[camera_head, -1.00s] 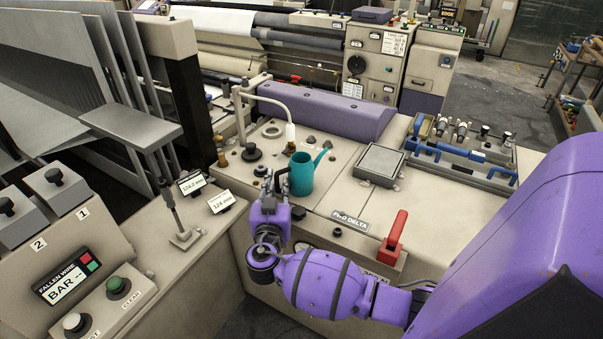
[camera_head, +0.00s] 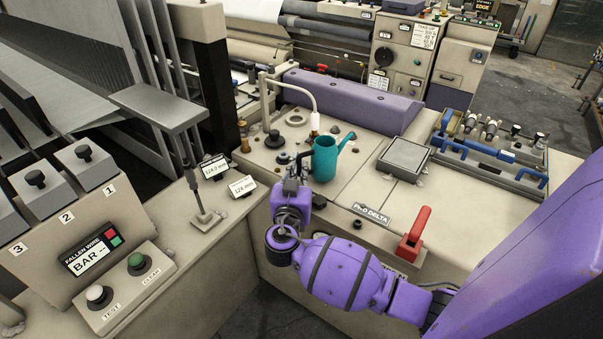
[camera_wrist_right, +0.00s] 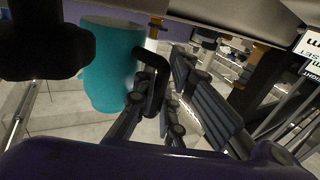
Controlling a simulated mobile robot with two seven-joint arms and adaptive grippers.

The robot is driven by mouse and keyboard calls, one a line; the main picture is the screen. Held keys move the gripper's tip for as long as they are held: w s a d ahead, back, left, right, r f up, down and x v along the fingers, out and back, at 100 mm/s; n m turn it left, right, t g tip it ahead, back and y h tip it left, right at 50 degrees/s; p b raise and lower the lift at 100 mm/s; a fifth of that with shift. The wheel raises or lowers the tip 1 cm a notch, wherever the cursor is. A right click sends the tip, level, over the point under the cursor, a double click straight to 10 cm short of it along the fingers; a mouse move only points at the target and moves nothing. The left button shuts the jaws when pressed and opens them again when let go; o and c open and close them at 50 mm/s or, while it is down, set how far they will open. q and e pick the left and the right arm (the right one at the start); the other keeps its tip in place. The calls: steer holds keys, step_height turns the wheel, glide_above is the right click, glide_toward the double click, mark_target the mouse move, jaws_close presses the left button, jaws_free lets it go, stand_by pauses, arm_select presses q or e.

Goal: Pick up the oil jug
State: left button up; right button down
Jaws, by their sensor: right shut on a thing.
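The teal oil jug (camera_head: 324,160) stands upright on the beige loom top, its spout pointing to the right and its black handle on the left. My right gripper (camera_head: 294,160) reaches it from the left and is shut on the handle. In the right wrist view the jug's teal body (camera_wrist_right: 108,75) and black handle (camera_wrist_right: 152,80) show, with the gripper's fingers (camera_wrist_right: 165,105) around the handle. Whether the jug's base touches the surface cannot be told for sure. My left gripper is not in view.
A curved white-tipped pipe (camera_head: 314,120) stands just behind the jug. A grey square pad (camera_head: 404,158) and a red lever (camera_head: 412,235) lie to the right. A control panel with buttons (camera_head: 110,255) is at the lower left. Blue-handled parts (camera_head: 490,150) are farther right.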

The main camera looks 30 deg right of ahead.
steer(key=s+a+r+b, duration=0.1)
steer(key=s+a+r, duration=0.6)
steer(key=s+r, duration=0.4)
steer(key=shift+s+a+r, duration=0.15)
steer(key=shift+s+a, duration=0.05)
steer(key=shift+s, duration=0.3)
